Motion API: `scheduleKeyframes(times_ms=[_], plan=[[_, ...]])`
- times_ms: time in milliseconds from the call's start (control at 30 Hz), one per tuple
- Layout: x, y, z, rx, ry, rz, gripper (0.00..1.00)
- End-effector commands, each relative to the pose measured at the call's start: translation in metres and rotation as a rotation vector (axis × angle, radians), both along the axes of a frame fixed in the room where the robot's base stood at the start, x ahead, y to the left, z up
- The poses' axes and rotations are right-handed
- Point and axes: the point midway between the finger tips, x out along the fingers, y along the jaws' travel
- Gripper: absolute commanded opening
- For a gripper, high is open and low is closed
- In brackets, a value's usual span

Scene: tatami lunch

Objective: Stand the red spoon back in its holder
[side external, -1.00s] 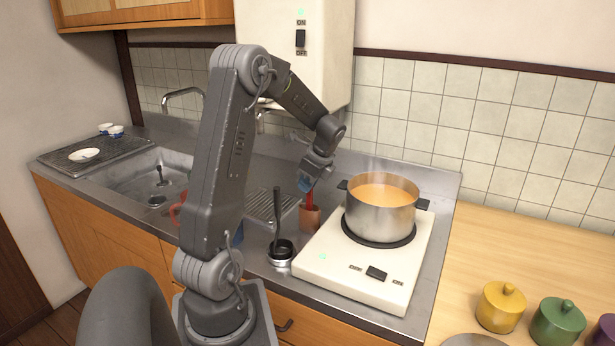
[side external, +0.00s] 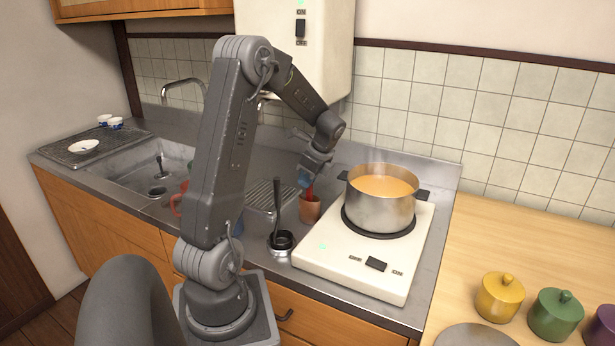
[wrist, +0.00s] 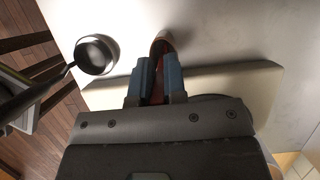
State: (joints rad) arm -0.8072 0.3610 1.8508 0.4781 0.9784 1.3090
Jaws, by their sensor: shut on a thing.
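The red spoon (side external: 309,191) is upright or nearly so, held by my gripper (side external: 305,179) directly above a brown cup-shaped holder (side external: 311,209). My gripper is shut on the spoon's upper part. The spoon's lower end meets the cup's mouth; how deep it reaches inside is hidden. In the wrist view, the blue fingers (wrist: 159,82) close on the red spoon (wrist: 157,88), and the holder's rim (wrist: 161,42) shows just beyond the fingertips.
A cream stove (side external: 345,265) with a steel pot of orange soup (side external: 380,209) stands close right of the holder. A black ladle in a small round rest (side external: 281,242) is at front left. A ribbed drainer (side external: 262,194) and the sink (side external: 135,180) lie left.

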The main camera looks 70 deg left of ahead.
Motion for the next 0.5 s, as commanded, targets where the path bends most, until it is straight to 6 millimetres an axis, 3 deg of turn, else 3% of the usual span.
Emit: scheduleKeyframes(times_ms=[200,233,500], plan=[[0.0,0.0,-0.0008,0.0,0.0,0.0,0.0],[0.0,0.0,-0.0008,0.0,0.0,0.0,0.13],[0.0,0.0,-0.0008,0.0,0.0,-0.001,0.39]])
